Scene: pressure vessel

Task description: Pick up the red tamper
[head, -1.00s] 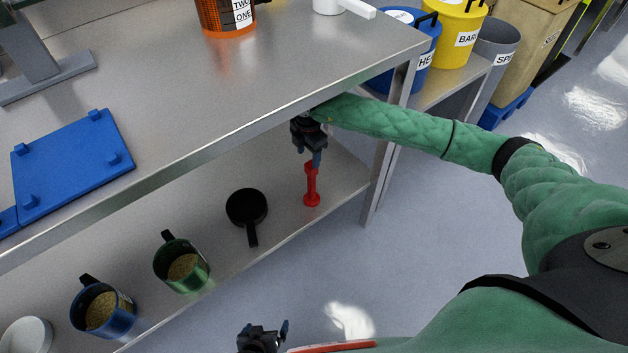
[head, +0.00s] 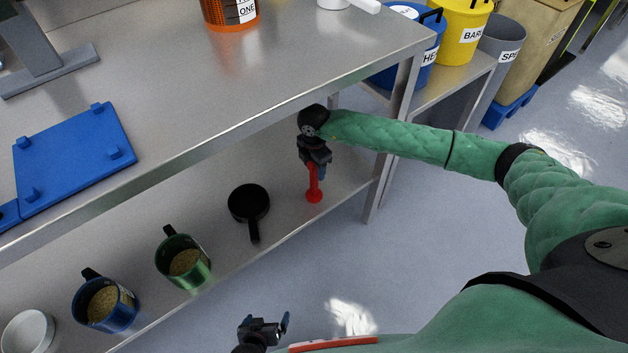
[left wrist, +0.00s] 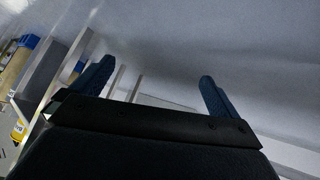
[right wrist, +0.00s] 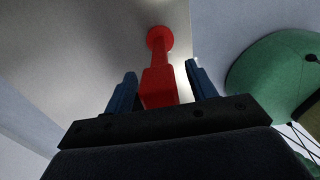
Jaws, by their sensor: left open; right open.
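The red tamper (head: 314,190) stands upright on the lower shelf, near its front edge. My right gripper (head: 316,170) is over its upper part, and partly hides it. In the right wrist view the tamper (right wrist: 159,75) lies between the two open blue fingers of the right gripper (right wrist: 160,85), its thick end close to the palm and its round end further off. I cannot tell whether a finger touches it. My left gripper (head: 275,328) is open and empty, low in the head view, away from the shelf; its fingers also show in the left wrist view (left wrist: 152,88).
A black pan (head: 249,203), a green mug (head: 184,262) and a blue mug (head: 105,305) stand left of the tamper on the lower shelf (head: 285,212). The steel tabletop (head: 250,75) overhangs the shelf. A table leg (head: 376,190) stands to the right.

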